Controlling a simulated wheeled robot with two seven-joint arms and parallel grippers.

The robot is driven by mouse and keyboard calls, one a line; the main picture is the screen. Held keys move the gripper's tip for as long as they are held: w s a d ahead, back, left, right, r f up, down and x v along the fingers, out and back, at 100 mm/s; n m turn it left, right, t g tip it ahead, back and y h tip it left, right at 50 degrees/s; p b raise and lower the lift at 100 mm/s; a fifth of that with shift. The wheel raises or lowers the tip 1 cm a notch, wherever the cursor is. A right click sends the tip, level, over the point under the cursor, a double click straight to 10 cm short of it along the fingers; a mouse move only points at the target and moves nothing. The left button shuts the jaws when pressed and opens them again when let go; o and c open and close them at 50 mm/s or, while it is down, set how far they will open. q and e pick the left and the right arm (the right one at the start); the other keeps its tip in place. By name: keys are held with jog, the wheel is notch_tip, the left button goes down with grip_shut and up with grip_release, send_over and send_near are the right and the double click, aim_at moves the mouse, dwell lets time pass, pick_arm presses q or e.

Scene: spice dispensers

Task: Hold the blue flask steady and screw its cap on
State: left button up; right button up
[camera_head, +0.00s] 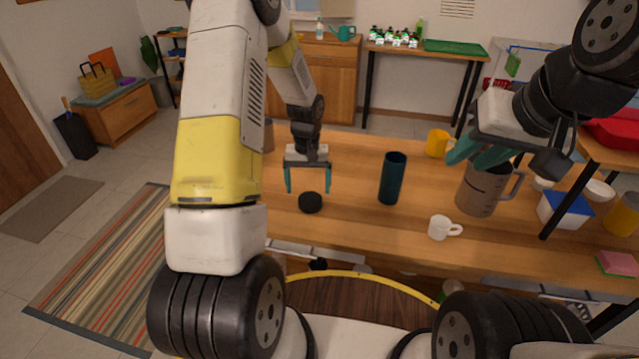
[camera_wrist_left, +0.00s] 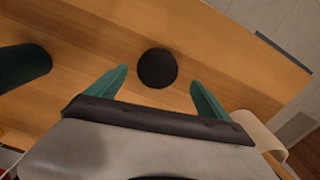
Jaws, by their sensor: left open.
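The blue flask (camera_head: 392,179) stands upright and uncapped on the wooden table, right of my left gripper. Part of it also shows at the left edge of the left wrist view (camera_wrist_left: 22,68). A round black cap (camera_head: 310,203) lies on the table left of the flask. My left gripper (camera_head: 309,192) is open and empty, its teal fingers pointing down close to the cap. In the left wrist view the cap (camera_wrist_left: 157,68) lies ahead, between the lines of the two spread fingers. My right gripper (camera_head: 474,156) is raised over the table's right side, near the large jug; its finger gap is unclear.
A large grey-brown measuring jug (camera_head: 478,190) stands right of the flask. A white mug (camera_head: 440,228) stands near the front edge and a yellow mug (camera_head: 437,143) behind. The wooden table (camera_head: 345,220) is clear between cap and flask.

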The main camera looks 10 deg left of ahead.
aim_at(310, 199)
pick_arm(q)
jog(key=f, duration=0.4)
jog(key=shift+d+f, duration=0.25)
jog(key=c, duration=1.4)
jog(key=shift+r, duration=0.2)
jog(key=shift+r, duration=0.6)
notch_tip(310, 199, up, 2)
jog(key=shift+r, duration=0.15)
jog(key=s+d, duration=0.1)
jog(key=s, duration=0.4)
jog(key=s+d, duration=0.2)
jog(key=s, duration=0.3)
jog(key=s+d+r, duration=0.1)
jog(key=s, duration=0.4)
jog(key=shift+s+d+r, duration=0.1)
jog(key=shift+s+d, duration=0.1)
